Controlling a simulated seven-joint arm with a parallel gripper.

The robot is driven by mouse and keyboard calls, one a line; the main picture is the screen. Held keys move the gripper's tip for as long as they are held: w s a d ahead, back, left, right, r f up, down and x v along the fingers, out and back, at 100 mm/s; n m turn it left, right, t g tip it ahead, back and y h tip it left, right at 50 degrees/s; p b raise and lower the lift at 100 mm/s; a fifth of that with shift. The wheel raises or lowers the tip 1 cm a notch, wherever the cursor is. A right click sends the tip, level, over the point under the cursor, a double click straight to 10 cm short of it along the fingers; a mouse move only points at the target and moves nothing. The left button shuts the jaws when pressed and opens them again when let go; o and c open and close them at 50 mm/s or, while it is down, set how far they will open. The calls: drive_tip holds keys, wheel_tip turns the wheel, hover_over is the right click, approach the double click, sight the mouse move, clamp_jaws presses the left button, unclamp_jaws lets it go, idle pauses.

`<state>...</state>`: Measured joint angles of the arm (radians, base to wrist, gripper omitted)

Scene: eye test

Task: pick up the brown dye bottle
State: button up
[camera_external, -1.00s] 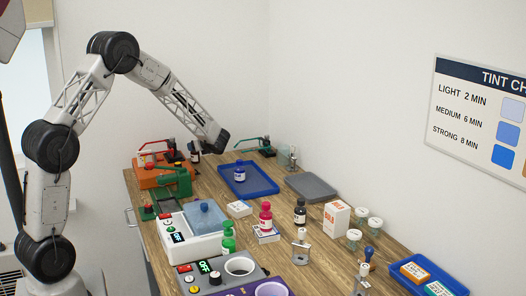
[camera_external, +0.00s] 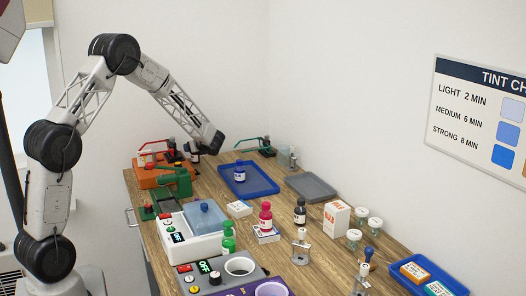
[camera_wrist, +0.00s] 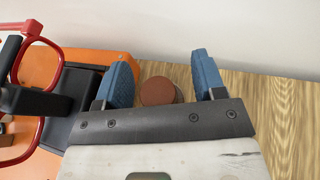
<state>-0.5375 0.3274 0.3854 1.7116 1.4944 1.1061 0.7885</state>
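A round brown cap (camera_wrist: 157,91), apparently the top of the brown dye bottle, shows in the wrist view between the two blue fingers of my gripper (camera_wrist: 163,72). The fingers stand apart, with a narrow gap at the cap's left and a wider one at its right. The bottle's body is hidden below the cap, and I cannot tell how far down the fingers reach. In the external view, my wrist is at the far end of the table, and the fingers are too small to make out there.
An orange base with a red-framed device (camera_wrist: 40,70) stands close left of my gripper. Bare wood table (camera_wrist: 285,110) lies to its right, with the wall behind. A blue tray (camera_external: 262,189) with a blue-capped bottle (camera_external: 239,171) and a dark bottle (camera_external: 300,214) stand nearer the camera.

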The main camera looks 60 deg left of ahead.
drive_tip(key=c, duration=0.9)
drive_tip(key=shift+c, duration=0.2)
drive_tip(key=shift+r, duration=0.4)
clamp_jaws()
wheel_tip(320, 180, up, 9)
drive_tip(key=shift+r, duration=0.15)
